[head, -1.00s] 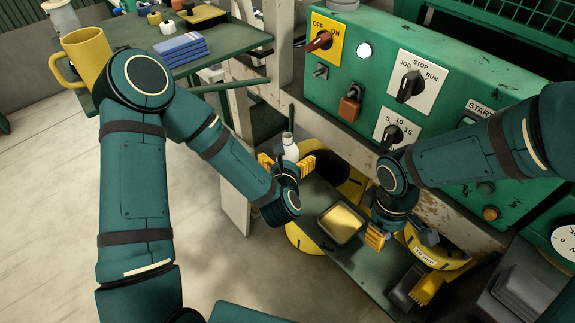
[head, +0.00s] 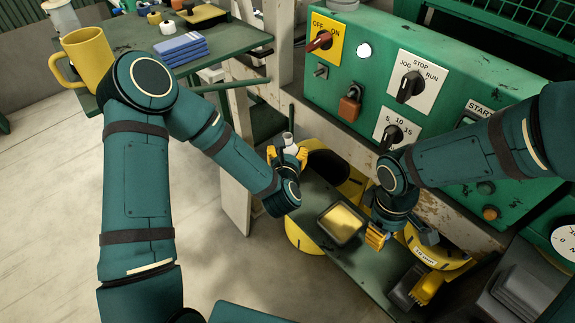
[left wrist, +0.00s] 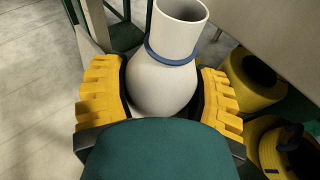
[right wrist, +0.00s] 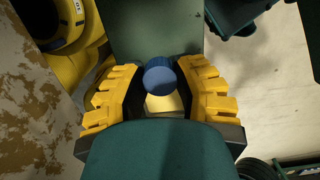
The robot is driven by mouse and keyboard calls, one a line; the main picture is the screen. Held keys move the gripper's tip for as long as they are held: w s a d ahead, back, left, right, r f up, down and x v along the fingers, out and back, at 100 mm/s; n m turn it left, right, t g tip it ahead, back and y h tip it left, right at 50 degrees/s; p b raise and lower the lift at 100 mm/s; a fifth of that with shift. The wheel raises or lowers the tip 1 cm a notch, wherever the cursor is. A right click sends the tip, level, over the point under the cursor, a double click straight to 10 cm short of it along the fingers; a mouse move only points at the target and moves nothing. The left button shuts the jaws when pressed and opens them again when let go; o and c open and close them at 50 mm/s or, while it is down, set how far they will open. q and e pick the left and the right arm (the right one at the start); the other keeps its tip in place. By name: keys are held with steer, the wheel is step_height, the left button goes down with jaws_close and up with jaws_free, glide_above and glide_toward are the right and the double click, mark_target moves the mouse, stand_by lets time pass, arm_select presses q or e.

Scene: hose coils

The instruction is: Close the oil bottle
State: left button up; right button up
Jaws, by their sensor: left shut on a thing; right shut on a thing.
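The oil bottle (left wrist: 163,85) is white with a blue ring at its neck. Its neck is uncovered and looks open in the left wrist view. It also shows in the head view (head: 289,141). My left gripper (head: 287,156) is shut around the bottle's body, one yellow finger on each side. A round blue cap (right wrist: 160,77) sits between the fingers of my right gripper (right wrist: 160,88), which is shut on it. In the head view this gripper (head: 376,236) is right of the bottle, and the cap is hidden.
A dark tray (head: 325,226) with a yellow inside stands on a narrow green shelf (head: 349,268) between the grippers. Yellow hose coils (head: 303,238) lie around it. The green control panel (head: 452,110) rises behind. A green table (head: 128,73) with a yellow mug (head: 88,58) is at left.

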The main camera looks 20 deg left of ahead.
mark_target(287, 135)
arm_select(q)
step_height(287, 135, up, 10)
steer(key=shift+r+p, duration=0.1)
steer(key=shift+p, duration=0.7)
arm_select(e)
steer(key=shift+r, duration=0.75)
arm_select(q)
steer(key=o, duration=0.4)
steer(key=c, duration=0.4)
